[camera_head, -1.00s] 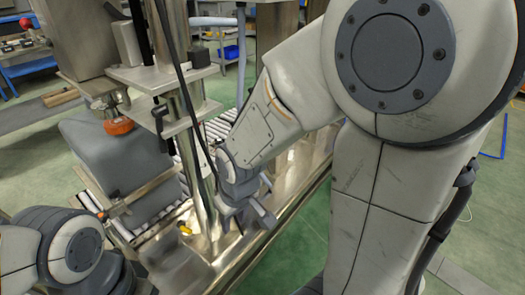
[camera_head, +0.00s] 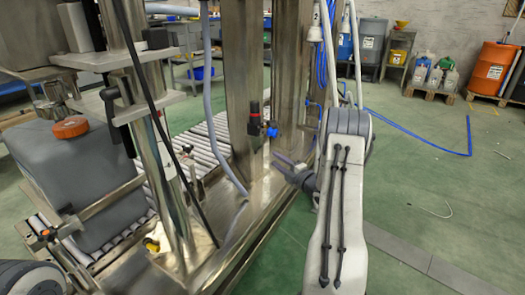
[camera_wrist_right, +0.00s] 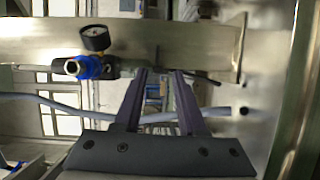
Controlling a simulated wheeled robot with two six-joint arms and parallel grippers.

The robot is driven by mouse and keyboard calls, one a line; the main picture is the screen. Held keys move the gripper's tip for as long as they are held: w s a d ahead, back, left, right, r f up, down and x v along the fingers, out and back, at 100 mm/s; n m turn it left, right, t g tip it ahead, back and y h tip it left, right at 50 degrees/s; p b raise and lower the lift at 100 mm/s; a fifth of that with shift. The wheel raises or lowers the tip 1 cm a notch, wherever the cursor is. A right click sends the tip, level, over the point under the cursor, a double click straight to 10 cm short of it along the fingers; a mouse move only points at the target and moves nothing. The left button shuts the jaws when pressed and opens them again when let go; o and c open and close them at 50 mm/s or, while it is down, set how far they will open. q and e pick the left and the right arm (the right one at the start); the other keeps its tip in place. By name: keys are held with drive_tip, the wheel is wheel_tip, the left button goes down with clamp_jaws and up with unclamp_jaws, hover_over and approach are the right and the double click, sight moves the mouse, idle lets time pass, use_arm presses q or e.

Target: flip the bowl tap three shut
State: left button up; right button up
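My right gripper (camera_head: 280,160) is beside the steel machine frame, its two dark fingers pointing left. In the right wrist view the gripper (camera_wrist_right: 161,72) has its fingers apart, with no object clearly held between them. A black fitting with a red top and blue end (camera_head: 262,122) is on a steel post just above and left of the fingers. In the right wrist view, a blue fitting (camera_wrist_right: 84,67) with a round gauge (camera_wrist_right: 96,38) is left of the fingertips. A dark thin bar (camera_wrist_right: 203,78) is just right of them. I cannot tell which part is bowl tap three. My left gripper is out of view.
A grey canister (camera_head: 85,170) with an orange cap stands on the roller conveyor at left. A grey hose (camera_head: 222,150) hangs left of the post. Green floor there is mostly free.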

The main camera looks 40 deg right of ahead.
drive_tip(key=w+b, duration=0.4)
drive_tip(key=w, duration=0.6)
drive_tip(key=shift+d, duration=0.2)
clamp_jaws()
